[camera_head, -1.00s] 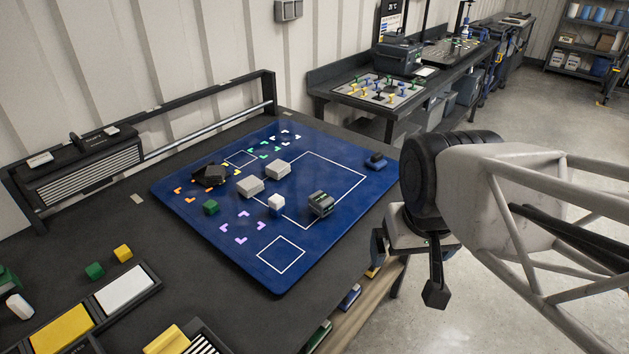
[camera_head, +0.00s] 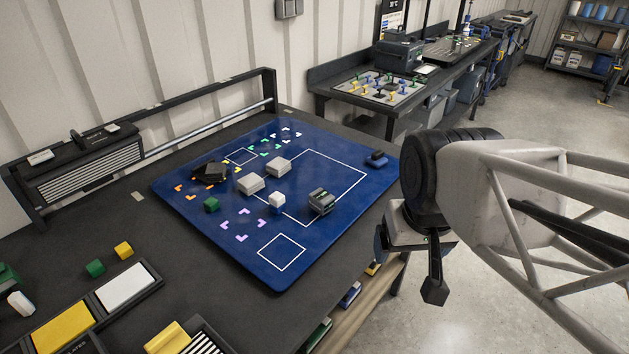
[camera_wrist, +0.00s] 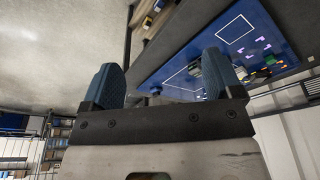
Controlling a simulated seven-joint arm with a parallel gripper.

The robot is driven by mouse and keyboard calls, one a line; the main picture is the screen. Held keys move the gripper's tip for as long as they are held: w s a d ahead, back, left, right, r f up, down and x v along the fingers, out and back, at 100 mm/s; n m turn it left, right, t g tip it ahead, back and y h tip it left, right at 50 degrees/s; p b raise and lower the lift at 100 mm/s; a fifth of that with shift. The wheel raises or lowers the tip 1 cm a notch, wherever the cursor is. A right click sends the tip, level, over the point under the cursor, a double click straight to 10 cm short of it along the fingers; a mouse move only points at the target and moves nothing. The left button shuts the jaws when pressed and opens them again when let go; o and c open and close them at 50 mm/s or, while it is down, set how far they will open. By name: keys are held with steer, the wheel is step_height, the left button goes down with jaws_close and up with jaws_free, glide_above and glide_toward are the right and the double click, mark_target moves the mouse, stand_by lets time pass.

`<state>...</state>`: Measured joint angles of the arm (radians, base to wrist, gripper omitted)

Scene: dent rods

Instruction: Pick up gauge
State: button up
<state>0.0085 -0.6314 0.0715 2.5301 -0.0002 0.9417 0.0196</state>
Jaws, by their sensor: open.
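No item is plainly marked as the gauge, and I cannot tell which one it is. Candidates on the blue mat (camera_head: 345,228) are a dark grey ribbed device (camera_head: 321,201) at its right-centre, a small dark blue piece (camera_head: 376,159) near its right corner, and a black angular piece (camera_head: 210,172) at its left. My gripper (camera_head: 408,264) hangs beyond the table's right edge, apart from all of them. In the wrist view, my gripper (camera_wrist: 163,72) shows two blue-padded fingers spread wide with nothing between them. The mat lies beyond them there.
Two pale grey blocks (camera_head: 278,167), a white cube (camera_head: 277,200) and a green cube (camera_head: 212,205) stand on the mat. Yellow and white trays (camera_head: 123,287) lie at the front left. A rail (camera_head: 210,127) runs along the back. Open floor lies right of the table.

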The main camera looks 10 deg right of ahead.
steer(key=w+a+f+m+y, duration=0.4)
steer(key=w+a+m+y, duration=0.15)
steer(key=w+a, duration=0.2)
steer(key=m+t+y, duration=0.3)
steer(key=m+t, duration=0.5)
steer(key=m, duration=1.5)
glide_toward(326, 198)
steer(key=shift+h, duration=0.25)
steer(key=x, duration=0.4)
steer(key=shift+a+f, duration=0.1)
steer(key=shift+f, duration=0.1)
steer(key=shift+x, duration=1.3)
steer(key=shift+w+a, duration=0.1)
steer(key=shift+a, duration=0.05)
steer(key=shift+r+x, duration=0.15)
steer(key=shift+x, duration=1.05)
steer(key=shift+r+x, duration=0.1)
steer(key=shift+x, duration=1.1)
steer(key=shift+w, duration=0.1)
